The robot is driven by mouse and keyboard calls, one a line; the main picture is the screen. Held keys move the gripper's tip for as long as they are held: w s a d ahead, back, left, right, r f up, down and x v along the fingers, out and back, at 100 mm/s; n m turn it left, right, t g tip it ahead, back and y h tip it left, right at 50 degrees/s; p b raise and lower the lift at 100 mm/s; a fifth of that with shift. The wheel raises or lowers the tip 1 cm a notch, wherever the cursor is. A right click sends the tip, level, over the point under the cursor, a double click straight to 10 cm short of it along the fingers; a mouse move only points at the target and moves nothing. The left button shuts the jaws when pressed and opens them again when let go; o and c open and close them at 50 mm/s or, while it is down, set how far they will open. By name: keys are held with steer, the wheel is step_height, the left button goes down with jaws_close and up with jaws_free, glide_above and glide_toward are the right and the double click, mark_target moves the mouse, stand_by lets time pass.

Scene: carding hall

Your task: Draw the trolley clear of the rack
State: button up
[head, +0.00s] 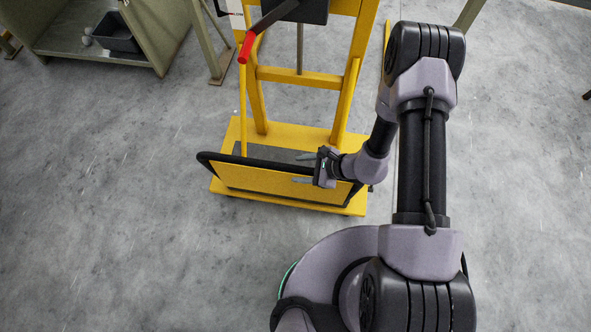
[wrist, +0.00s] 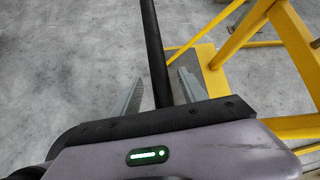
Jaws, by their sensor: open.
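The trolley looks to be the low yellow piece with an upright yellow panel (head: 265,182) edged by a black handle bar (head: 225,159). It stands at the foot of a tall yellow frame (head: 300,78), in the middle of the head view. I cannot tell if they are joined, or which piece is the rack. My gripper (head: 301,168) is open at the right half of the bar. In the wrist view the black bar (wrist: 153,45) runs down between my two fingers (wrist: 160,92), with a gap visible on each side. The gripper body hides its lower end.
A grey-green shelf unit (head: 155,35) with a dark bin (head: 117,33) stands at the upper left. A red-ended lever (head: 246,48) juts from the yellow frame. A grey-green post (head: 213,55) stands left of the frame. The concrete floor (head: 110,220) is clear at the left and front.

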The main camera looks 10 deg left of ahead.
steer(key=shift+x, duration=1.35)
jaws_close()
stand_by(0.4)
